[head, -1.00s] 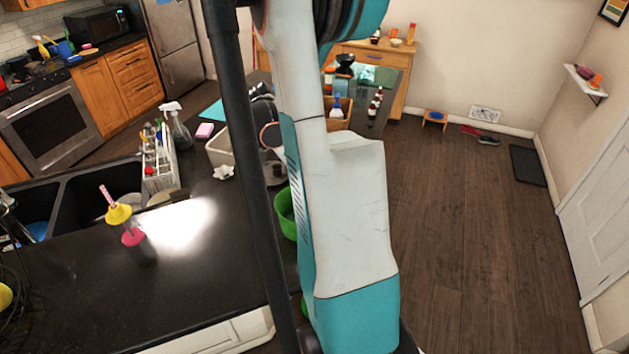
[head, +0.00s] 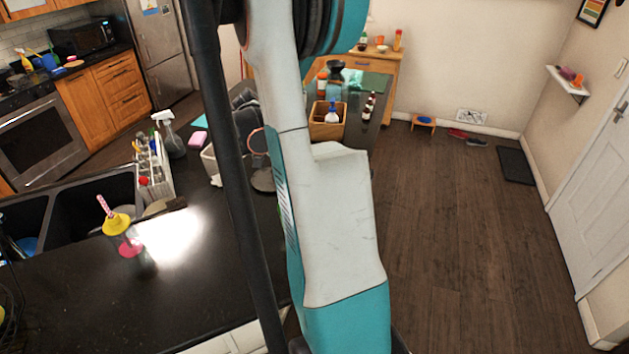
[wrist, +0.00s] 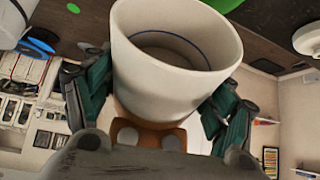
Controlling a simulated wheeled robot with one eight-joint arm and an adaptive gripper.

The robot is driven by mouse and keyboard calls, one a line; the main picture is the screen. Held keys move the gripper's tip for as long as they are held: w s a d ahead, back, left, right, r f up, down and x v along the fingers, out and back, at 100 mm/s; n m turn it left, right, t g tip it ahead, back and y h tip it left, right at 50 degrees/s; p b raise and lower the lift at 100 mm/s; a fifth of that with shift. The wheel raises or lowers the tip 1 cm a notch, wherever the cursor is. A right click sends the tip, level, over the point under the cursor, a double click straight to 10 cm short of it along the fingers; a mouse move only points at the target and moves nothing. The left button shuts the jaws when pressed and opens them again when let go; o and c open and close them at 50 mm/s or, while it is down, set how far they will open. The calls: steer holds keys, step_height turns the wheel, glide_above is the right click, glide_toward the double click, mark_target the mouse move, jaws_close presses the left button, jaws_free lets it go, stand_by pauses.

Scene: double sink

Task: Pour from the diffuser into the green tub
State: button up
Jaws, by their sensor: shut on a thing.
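My gripper (wrist: 155,92) is in the wrist view, with its dark green fingers on both sides of a white, cup-shaped vessel with a brown lower part, which I take as the diffuser (wrist: 178,76). The gripper is shut on it. Its wide round mouth faces the top of the picture, and a thin blue ring shows inside; I cannot tell what it holds. In the head view my arm hides the gripper and the diffuser. The green tub is not clearly visible now in the head view. A bright green patch (wrist: 38,46) shows at the wrist view's left; I cannot tell what it is.
On the dark counter (head: 75,290) stand a yellow-topped bottle (head: 117,226), a caddy (head: 152,170) and a spray bottle (head: 170,138). A double sink (head: 95,205) lies left. A wooden box (head: 326,128) stands farther back. The floor at right (head: 460,230) is mostly clear.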

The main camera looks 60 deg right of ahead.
steer(key=shift+w+r, duration=0.15)
stand_by(0.5)
steer(key=shift+w+a+g+b, duration=0.1)
steer(key=shift+g+b, duration=0.3)
steer(key=shift+b, duration=0.05)
steer(key=shift+w+b, duration=0.25)
steer(key=shift+b, duration=0.1)
steer(key=shift+w+a+r+g+h, duration=0.1)
steer(key=shift+a+r+g+h, duration=0.05)
steer(key=shift+g+h, duration=0.2)
stand_by(0.5)
